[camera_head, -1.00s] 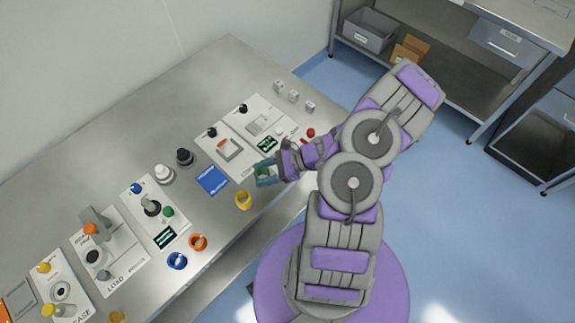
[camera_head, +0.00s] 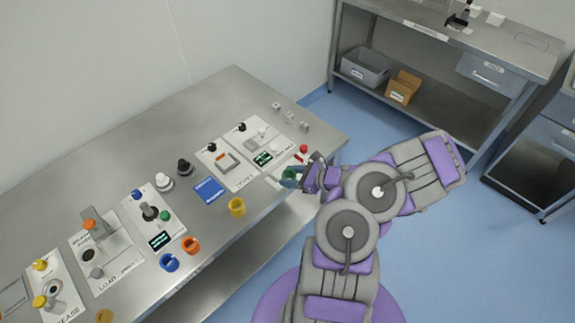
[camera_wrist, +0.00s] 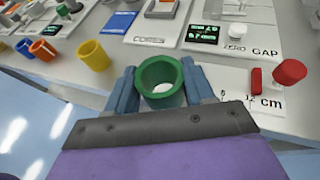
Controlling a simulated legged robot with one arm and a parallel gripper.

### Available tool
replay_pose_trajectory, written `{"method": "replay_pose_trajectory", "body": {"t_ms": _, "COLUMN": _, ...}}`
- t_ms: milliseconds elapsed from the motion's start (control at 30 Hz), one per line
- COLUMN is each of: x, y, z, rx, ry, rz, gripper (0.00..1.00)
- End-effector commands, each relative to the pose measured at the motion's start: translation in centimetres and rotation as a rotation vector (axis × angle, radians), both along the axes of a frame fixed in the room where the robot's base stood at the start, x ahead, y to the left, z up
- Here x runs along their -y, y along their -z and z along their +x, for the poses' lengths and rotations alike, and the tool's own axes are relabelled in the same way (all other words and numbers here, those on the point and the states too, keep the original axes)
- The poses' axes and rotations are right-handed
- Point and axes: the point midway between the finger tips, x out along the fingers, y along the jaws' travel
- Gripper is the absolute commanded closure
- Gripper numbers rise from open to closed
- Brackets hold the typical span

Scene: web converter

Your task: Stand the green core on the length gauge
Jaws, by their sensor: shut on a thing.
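The green core (camera_wrist: 163,101) is a short open tube. My gripper (camera_wrist: 161,84) is shut on it, with one blue finger on each side, and its open end faces up in the wrist view. The core (camera_head: 291,174) also shows in the head view, at my gripper (camera_head: 293,178), by the table's front edge. A white plate marked "cm" (camera_wrist: 265,101), with a red block and a red cylinder (camera_wrist: 290,72), lies to the right of the core in the wrist view; it looks like the length gauge. The core is apart from the red parts. Its lower end is hidden.
A yellow ring (camera_head: 237,207), an orange ring (camera_head: 190,245) and a blue ring (camera_head: 169,262) stand along the front edge. A "GAP" panel with a green display (camera_wrist: 202,34) lies behind the core. Small pale blocks (camera_head: 290,115) sit at the table's far right.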

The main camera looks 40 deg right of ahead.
Motion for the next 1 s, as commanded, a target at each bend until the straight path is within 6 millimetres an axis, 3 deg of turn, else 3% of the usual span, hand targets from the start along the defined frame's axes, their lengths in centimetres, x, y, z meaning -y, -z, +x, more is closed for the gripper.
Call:
{"method": "replay_pose_trajectory", "body": {"t_ms": 200, "x": 2.6, "y": 0.7, "z": 4.2, "rx": 0.001, "ry": -0.006, "rz": -0.003, "gripper": 0.77}}
{"method": "replay_pose_trajectory", "body": {"t_ms": 400, "x": 4.8, "y": 0.9, "z": 6.7, "rx": 0.003, "ry": -0.003, "rz": 0.000, "gripper": 0.77}}
{"method": "replay_pose_trajectory", "body": {"t_ms": 633, "x": 5.3, "y": 0.9, "z": 7.8, "rx": 0.003, "ry": -0.003, "rz": 0.002, "gripper": 0.77}}
{"method": "replay_pose_trajectory", "body": {"t_ms": 833, "x": 5.0, "y": 3.9, "z": 7.7, "rx": -0.001, "ry": -0.001, "rz": 0.004, "gripper": 0.77}}
{"method": "replay_pose_trajectory", "body": {"t_ms": 1000, "x": 5.2, "y": 4.3, "z": 7.8, "rx": 0.005, "ry": -0.001, "rz": 0.002, "gripper": 0.77}}
